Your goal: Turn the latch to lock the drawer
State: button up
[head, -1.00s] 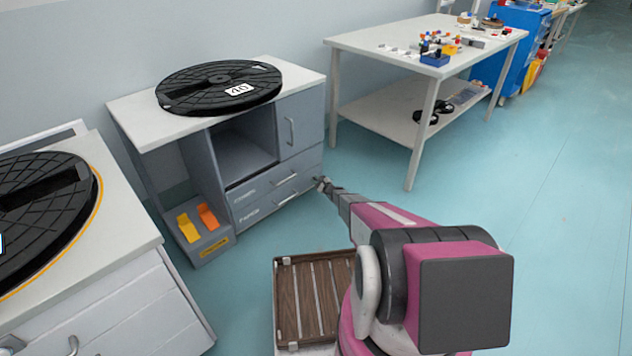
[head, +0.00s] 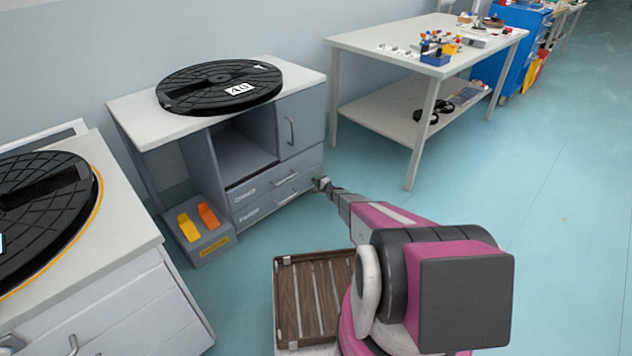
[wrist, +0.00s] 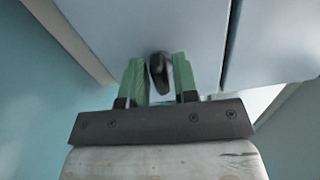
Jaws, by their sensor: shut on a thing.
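The grey workstation has two stacked drawers at its lower right, an upper drawer (head: 262,189) and a lower drawer (head: 262,208), both looking closed. My gripper (head: 321,183) is at the right end of the drawer fronts. In the wrist view, the green fingers of my gripper (wrist: 159,80) stand on either side of a small dark latch (wrist: 158,68) on the pale blue-grey front, and are shut on it. A dark seam runs to the right of the latch. In the head view the latch is too small and covered to make out.
A wooden slatted tray (head: 281,300) is beside my arm. A white table (head: 350,42) stands behind right; floor at right is clear.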

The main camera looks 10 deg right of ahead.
jog(key=shift+n, duration=0.5)
jog(key=o, duration=0.7)
jog(key=shift+s+d, duration=0.1)
jog(key=shift+s, duration=0.05)
jog(key=v, duration=1)
jog(key=shift+s+d, duration=0.15)
jog(key=shift+s, duration=0.05)
